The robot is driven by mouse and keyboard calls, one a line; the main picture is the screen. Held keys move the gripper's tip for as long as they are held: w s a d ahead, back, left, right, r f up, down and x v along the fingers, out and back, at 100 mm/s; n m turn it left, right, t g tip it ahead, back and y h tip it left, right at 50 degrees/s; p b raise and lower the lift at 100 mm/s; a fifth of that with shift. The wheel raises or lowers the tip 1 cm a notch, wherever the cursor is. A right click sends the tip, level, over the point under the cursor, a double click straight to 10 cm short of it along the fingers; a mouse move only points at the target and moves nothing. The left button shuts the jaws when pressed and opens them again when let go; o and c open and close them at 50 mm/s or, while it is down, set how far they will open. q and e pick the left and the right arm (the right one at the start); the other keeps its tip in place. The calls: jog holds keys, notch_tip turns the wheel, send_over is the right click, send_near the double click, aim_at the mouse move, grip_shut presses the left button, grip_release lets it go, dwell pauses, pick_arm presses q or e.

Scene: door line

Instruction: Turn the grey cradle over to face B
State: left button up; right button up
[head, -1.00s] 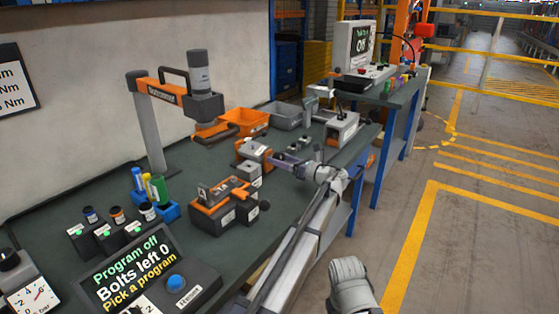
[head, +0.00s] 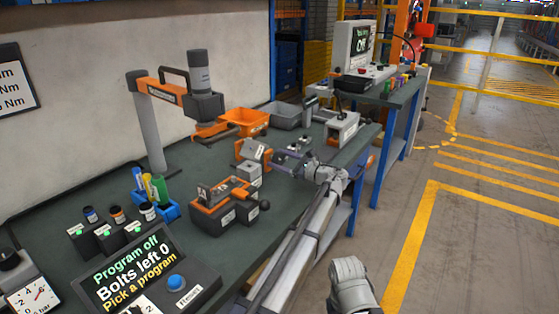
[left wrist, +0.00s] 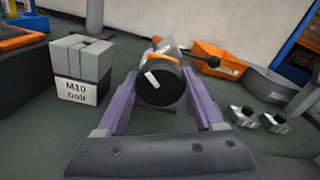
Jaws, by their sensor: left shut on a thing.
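The grey cradle (head: 256,150), a tilted grey block with orange sides and a white label, sits on its stand near the middle of the bench. In the left wrist view a dark round knob (left wrist: 158,86) with a white mark faces me, and the cradle behind it is mostly hidden. My left gripper (head: 283,158) is beside the cradle on its right. Its purple fingers (left wrist: 160,84) are on both sides of the knob, shut on it. The white mark lies slanted.
An orange-grey fixture (head: 225,206) with a black ball lever stands in front. A grey M10 bolt block (left wrist: 80,72) is left of my fingers in the wrist view. An orange bin (head: 243,122) and a grey bin (head: 287,116) stand behind. A display (head: 132,272) is at front left.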

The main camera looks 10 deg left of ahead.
dwell(0.3)
pick_arm(q)
jog(key=o, duration=1.4)
jog(key=shift+c, duration=0.2)
